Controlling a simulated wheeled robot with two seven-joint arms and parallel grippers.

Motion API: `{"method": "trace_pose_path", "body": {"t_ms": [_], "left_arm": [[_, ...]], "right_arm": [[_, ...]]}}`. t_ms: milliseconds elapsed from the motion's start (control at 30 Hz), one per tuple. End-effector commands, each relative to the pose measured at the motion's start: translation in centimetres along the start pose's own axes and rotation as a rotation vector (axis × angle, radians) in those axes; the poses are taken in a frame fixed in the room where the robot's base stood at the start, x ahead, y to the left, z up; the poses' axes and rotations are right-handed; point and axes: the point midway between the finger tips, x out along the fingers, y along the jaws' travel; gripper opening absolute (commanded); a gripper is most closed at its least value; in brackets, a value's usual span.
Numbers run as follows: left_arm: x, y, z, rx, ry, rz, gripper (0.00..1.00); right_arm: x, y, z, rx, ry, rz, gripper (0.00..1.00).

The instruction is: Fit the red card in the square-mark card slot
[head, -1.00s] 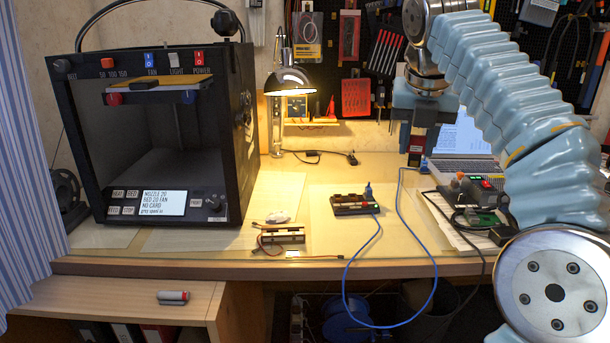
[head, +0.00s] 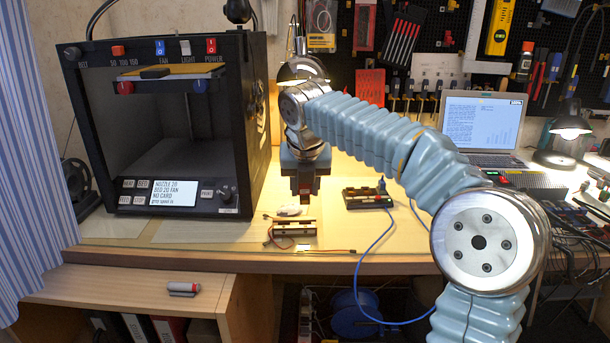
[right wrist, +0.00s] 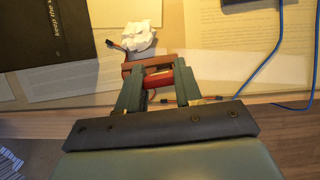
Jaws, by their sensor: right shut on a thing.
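My right gripper (head: 304,196) hangs fingers down over the table, to the right of the black printer. It is shut on the red card (head: 305,186). The card also shows as a small red block (right wrist: 159,80) between the green-grey fingers in the right wrist view; the fingers hide part of it. The black printer (head: 253,110) stands at the left, and its display (head: 177,192) reads "NO CARD". I cannot make out a square mark or a card slot. My left gripper is not in view.
A battery holder (head: 293,229) with a red wire lies below the gripper, near the table's front edge. Crumpled white paper (right wrist: 138,35) lies beside it. A black board (head: 367,198) with a blue cable is to the right. A laptop (head: 482,125) and lamp stand farther right.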

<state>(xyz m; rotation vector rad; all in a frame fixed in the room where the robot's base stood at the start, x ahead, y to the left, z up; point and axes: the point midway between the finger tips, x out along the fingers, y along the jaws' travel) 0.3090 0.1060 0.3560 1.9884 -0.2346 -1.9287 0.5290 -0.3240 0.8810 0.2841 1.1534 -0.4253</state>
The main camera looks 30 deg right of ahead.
Motion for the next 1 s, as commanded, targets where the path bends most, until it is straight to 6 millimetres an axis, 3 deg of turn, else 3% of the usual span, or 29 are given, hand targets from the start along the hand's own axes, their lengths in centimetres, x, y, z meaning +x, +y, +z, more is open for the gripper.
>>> {"method": "trace_pose_path", "body": {"t_ms": [33,500,1000], "left_arm": [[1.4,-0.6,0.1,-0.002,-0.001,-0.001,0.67],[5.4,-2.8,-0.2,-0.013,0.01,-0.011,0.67],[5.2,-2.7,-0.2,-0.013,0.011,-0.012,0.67]], "right_arm": [[1.3,0.0,-0.5,0.0,-0.001,0.0,0.06],[5.2,-0.1,-2.2,0.001,0.0,0.0,0.06],[5.8,-0.1,-2.4,0.001,-0.001,0.0,0.06]]}}
